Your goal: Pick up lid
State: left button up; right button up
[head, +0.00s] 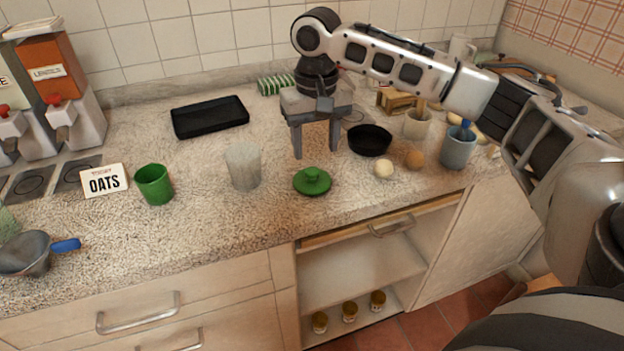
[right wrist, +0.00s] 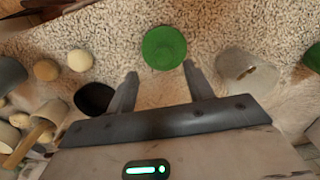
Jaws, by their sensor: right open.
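The green lid (head: 312,181) with a round knob lies on the stone countertop near its front edge. In the right wrist view the lid (right wrist: 164,47) is just beyond my fingertips, between their lines. My right gripper (head: 317,155) is open and empty, pointing down above the counter a little behind the lid. The right gripper also shows in the right wrist view (right wrist: 160,75) with its two fingers spread. It does not touch the lid. My left gripper is not in view.
A clear tumbler (head: 243,166) stands left of the lid, with a green cup (head: 153,184) further left. A black bowl (head: 370,140), a pale ball (head: 383,169) and a brown ball (head: 414,159) are to the right. A black tray (head: 210,117) lies behind.

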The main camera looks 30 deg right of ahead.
aim_at(312, 171)
jog(key=f, duration=0.5)
jog(key=shift+a+f, duration=0.15)
jog(key=shift+a, duration=0.2)
jog(key=c, duration=1.1)
